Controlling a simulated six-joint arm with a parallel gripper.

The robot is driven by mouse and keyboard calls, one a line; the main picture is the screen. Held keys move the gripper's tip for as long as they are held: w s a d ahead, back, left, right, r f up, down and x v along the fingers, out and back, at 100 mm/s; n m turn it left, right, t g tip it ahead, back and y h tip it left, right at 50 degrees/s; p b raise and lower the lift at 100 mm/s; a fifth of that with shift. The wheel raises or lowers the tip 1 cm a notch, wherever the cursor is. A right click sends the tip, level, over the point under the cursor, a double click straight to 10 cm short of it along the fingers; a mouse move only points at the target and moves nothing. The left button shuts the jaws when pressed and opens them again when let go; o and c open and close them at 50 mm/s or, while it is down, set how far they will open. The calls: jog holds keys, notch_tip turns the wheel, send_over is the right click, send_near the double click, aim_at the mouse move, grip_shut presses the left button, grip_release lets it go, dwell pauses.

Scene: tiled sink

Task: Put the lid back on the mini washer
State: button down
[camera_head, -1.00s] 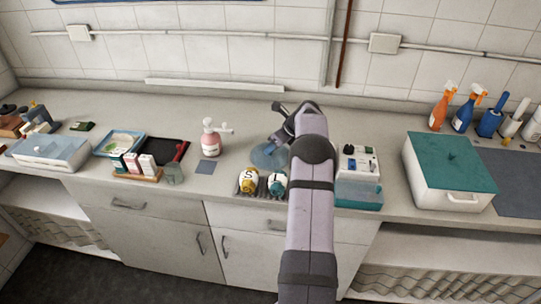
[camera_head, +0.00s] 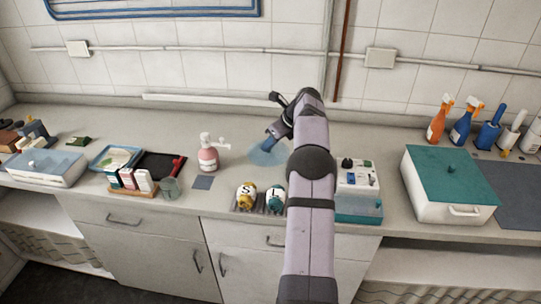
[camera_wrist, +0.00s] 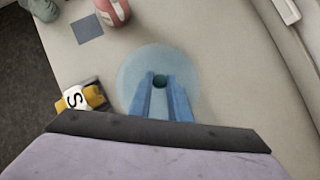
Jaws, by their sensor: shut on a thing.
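The lid (camera_head: 262,155) is a round, translucent blue disc with a small dark teal knob. In the wrist view the lid (camera_wrist: 130,75) spreads around my fingertips. My gripper (camera_head: 270,138) is shut on the knob; its blue fingers (camera_wrist: 160,84) stand on either side of it. Whether the lid is clear of the counter is hard to tell. The likely mini washer (camera_head: 358,205) is a box with a white control panel and a teal lower part. It stands right of my arm, which hides part of its left side. It is outside the wrist view.
Two labelled bottles, one yellow (camera_head: 246,196) and one teal (camera_head: 275,198), stand on a dark rack in front of the lid. A pink pump bottle (camera_head: 208,158) is to the left. A teal-lidded white box (camera_head: 450,185) is farther right. The counter behind the lid is clear.

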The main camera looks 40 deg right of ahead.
jog(key=shift+r, duration=0.85)
jog(key=shift+s+d+r+p, duration=0.2)
jog(key=shift+d+r+p, duration=0.1)
jog(key=shift+r, duration=0.1)
jog(key=s+d+r+m+h+p, duration=0.1)
jog(key=s+d+r+m+p, duration=0.1)
jog(key=s+d+r+p, duration=0.75)
jog(key=shift+n+y, duration=0.4)
jog(key=shift+n, duration=0.3)
jog(key=s+f, duration=0.1)
jog(key=s+a+f+p, duration=0.1)
jog(key=s+f+p, duration=0.1)
jog(key=s+f, duration=0.1)
jog(key=shift+s+a, duration=0.1)
jog(key=shift+a, duration=0.25)
